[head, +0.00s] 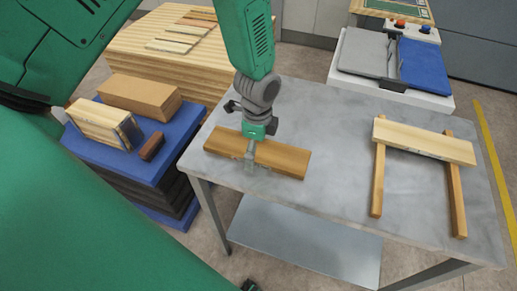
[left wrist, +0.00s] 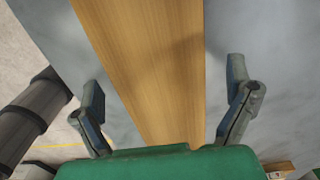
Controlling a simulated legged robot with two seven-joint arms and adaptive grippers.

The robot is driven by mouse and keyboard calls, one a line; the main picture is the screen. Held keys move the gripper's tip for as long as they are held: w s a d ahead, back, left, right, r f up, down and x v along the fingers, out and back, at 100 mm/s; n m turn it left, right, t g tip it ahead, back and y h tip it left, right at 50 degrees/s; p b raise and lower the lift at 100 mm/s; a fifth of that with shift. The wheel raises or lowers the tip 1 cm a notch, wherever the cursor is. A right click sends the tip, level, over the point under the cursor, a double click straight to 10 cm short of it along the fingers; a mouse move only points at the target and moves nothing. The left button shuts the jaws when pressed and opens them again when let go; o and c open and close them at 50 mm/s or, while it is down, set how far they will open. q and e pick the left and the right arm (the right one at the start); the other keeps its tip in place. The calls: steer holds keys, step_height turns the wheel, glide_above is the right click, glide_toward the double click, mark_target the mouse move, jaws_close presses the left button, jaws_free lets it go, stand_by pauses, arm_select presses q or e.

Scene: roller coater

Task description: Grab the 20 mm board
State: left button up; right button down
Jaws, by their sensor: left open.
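A brown wooden board (head: 280,156) lies flat on the left part of the grey table (head: 330,130). No marking shows its thickness. My left gripper (head: 251,162) points down over the middle of this board. In the left wrist view the gripper (left wrist: 167,82) is open, and the board (left wrist: 150,65) runs between its two spread fingers with a gap on each side. It is not gripped. A paler board (head: 425,139) lies across two wooden strips (head: 378,182) at the table's right. My right gripper does not show clearly.
A blue-topped stack (head: 84,143) at the left holds wooden blocks and a small brown piece. A pale wood stack (head: 130,55) with thin strips stands behind it. A white device (head: 390,84) with grey and blue pads stands behind the table. The table's middle is clear.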

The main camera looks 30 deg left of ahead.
arm_select(q)
steer(key=shift+a, duration=0.2)
steer(key=shift+c, duration=0.5)
steer(key=shift+s, duration=0.1)
steer(key=c, duration=1.4)
steer(key=shift+c, duration=0.2)
steer(key=shift+d+r, duration=0.1)
steer(key=shift+d, duration=0.05)
